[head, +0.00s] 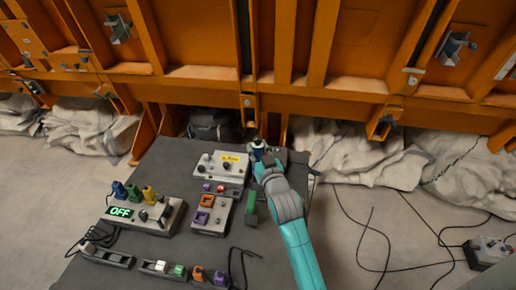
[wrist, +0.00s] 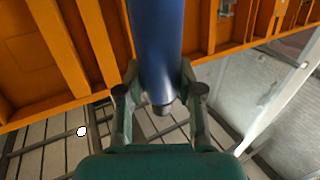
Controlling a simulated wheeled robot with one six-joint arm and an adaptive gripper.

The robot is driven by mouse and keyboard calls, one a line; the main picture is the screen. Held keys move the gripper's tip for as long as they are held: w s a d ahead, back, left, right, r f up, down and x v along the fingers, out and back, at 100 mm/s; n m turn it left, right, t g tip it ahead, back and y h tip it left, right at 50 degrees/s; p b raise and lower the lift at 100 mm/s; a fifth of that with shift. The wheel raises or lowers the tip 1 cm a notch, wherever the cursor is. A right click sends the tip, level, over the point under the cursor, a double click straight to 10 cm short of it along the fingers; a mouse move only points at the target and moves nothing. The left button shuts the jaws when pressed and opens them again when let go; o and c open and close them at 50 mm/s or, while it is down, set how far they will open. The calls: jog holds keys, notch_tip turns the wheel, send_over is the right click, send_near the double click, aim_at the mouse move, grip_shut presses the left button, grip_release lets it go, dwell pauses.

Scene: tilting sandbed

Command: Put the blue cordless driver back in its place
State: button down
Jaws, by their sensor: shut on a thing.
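My gripper (wrist: 160,100) is shut on a blue cylindrical thing in the wrist view, which I take to be the blue cordless driver (wrist: 158,45). My arm hides part of the table there. I cannot tell which spot is the driver's place.
A charger-like box (head: 160,219) with an OFF display holds blue, green and yellow pieces. A white control box (head: 222,167) and a tray (head: 211,214) with orange and purple pieces stand left of my arm. A green thing (head: 251,208) lies beside it. The orange frame (head: 200,80) rises behind.

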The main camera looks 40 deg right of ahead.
aim_at(258, 139)
jog(key=shift+f, duration=1.4)
jog(key=c, duration=0.7)
grip_release()
jog(key=shift+f, duration=0.1)
jog(key=shift+o, duration=0.2)
jog(key=o, duration=0.5)
jog(key=shift+r, duration=4)
jog(key=shift+s, duration=0.1)
